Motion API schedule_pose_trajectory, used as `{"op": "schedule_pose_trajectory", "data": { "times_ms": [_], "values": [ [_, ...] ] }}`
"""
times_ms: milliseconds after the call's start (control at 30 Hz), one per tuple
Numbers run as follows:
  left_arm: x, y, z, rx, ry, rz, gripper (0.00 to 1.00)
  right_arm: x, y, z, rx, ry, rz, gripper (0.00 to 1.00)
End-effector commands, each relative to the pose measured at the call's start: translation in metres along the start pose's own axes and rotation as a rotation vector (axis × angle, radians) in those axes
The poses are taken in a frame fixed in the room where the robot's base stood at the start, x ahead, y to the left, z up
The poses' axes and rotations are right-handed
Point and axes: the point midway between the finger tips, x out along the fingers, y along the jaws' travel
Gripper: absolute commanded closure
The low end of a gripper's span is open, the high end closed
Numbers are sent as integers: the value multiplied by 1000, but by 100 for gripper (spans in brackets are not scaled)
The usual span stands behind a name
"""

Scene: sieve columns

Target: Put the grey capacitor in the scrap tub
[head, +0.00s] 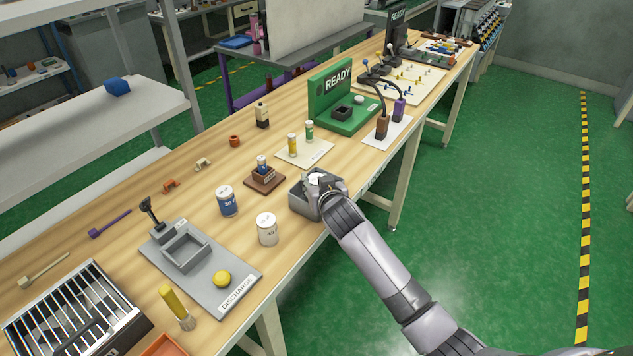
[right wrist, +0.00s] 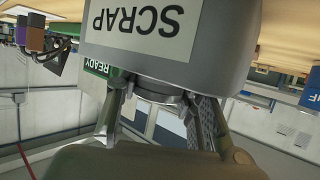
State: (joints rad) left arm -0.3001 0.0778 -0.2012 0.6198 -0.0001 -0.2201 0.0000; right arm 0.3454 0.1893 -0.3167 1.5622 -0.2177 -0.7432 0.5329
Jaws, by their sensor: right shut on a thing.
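The grey scrap tub (head: 300,200) stands at the table's front edge. Its SCRAP label shows upside down on the tub wall (right wrist: 215,55) in the right wrist view. My right gripper (head: 318,182) is at the tub's mouth. Its fingers (right wrist: 165,100) are shut on a grey, round-edged thing, which looks like the grey capacitor (right wrist: 160,88). Most of it is hidden by the tub wall and the fingers, and I cannot tell how deep it sits. My left gripper is not in view.
A white can (head: 267,230) and a blue can (head: 227,202) stand left of the tub. A brown holder (head: 264,180) is behind it. The grey discharge plate (head: 215,285) lies at the front left. A green READY stand (head: 345,110) is farther back.

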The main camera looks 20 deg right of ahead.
Motion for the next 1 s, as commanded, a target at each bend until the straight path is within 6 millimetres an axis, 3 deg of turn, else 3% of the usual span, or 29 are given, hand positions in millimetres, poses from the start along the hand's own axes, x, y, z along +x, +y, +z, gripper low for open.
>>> {"op": "schedule_pose_trajectory", "data": {
  "times_ms": [67, 100, 200, 633, 1000],
  "values": [
    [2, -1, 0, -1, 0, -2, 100, 1, 0, 3, 0, 0, 0, 96],
    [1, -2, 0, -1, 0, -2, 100, 1, 0, 3, 0, -1, 0, 62],
    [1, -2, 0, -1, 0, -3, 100, 1, 0, 3, 0, -1, 0, 57],
    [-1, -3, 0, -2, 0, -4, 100, -7, 0, 0, 0, -2, 0, 57],
    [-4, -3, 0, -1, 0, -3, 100, -73, 0, 0, 1, -1, -1, 57]
  ]
}}
